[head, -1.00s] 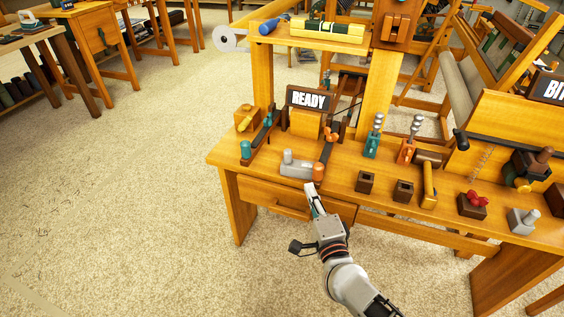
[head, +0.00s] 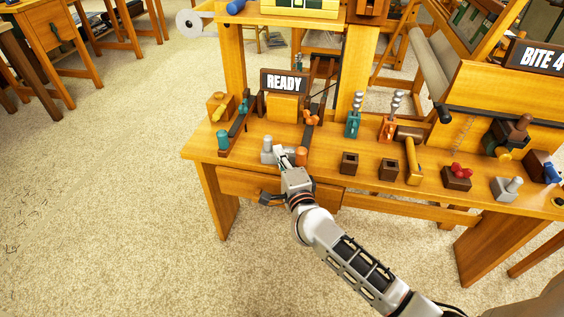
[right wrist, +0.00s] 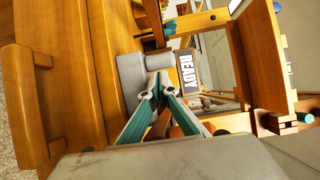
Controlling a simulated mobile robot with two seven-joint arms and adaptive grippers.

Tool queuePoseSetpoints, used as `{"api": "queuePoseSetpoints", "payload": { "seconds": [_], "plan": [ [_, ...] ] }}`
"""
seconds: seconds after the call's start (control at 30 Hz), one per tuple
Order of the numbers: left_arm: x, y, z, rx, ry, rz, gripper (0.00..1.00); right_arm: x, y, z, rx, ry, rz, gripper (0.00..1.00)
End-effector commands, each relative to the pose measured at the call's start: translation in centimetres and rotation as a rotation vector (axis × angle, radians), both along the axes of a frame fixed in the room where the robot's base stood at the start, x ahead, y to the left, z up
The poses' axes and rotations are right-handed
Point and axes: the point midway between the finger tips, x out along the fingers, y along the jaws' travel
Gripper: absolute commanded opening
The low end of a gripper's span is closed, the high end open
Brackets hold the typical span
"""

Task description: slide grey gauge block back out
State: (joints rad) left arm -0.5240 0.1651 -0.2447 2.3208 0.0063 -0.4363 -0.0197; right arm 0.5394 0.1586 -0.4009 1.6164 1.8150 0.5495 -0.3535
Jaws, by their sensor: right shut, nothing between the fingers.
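The grey gauge block (head: 266,156) with its upright round knob lies near the front edge of the bench, between the two dark rails. My right gripper (head: 280,150) is shut with nothing between its fingers, and it covers the right part of the block in the head view. In the right wrist view, the block (right wrist: 131,80) lies just beyond the shut fingertips (right wrist: 155,90), close to its knob. I cannot tell whether the fingertips touch it. My left gripper is not in view.
A READY sign (head: 284,82) stands behind the rails. A teal knob (head: 222,140) is to the left and an orange one (head: 301,155) to the right of the block. Dark square holders (head: 349,163) and a mallet (head: 411,160) stand farther right. A drawer (head: 240,184) is below.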

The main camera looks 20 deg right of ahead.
Motion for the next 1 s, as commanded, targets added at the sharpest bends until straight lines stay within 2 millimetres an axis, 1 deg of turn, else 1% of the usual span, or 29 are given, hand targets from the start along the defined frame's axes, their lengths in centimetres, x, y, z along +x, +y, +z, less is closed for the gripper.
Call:
{"api": "queuePoseSetpoints", "payload": {
  "seconds": [0.13, 0.47, 0.73, 1.0],
  "plan": [
    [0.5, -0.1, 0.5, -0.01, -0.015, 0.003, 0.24, 0.7, 0.0, -0.1, 0.0, 0.001, 0.0, 0.0],
    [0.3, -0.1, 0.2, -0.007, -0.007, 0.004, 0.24, 0.8, 0.0, 0.1, 0.001, -0.001, 0.0, 0.0],
    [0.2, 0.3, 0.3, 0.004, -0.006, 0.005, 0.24, 2.9, 1.8, 0.3, 0.002, -0.002, 0.0, 0.0],
    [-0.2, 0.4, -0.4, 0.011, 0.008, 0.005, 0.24, 3.1, 2.1, 0.1, 0.0, -0.001, 0.001, 0.0]
  ]
}}
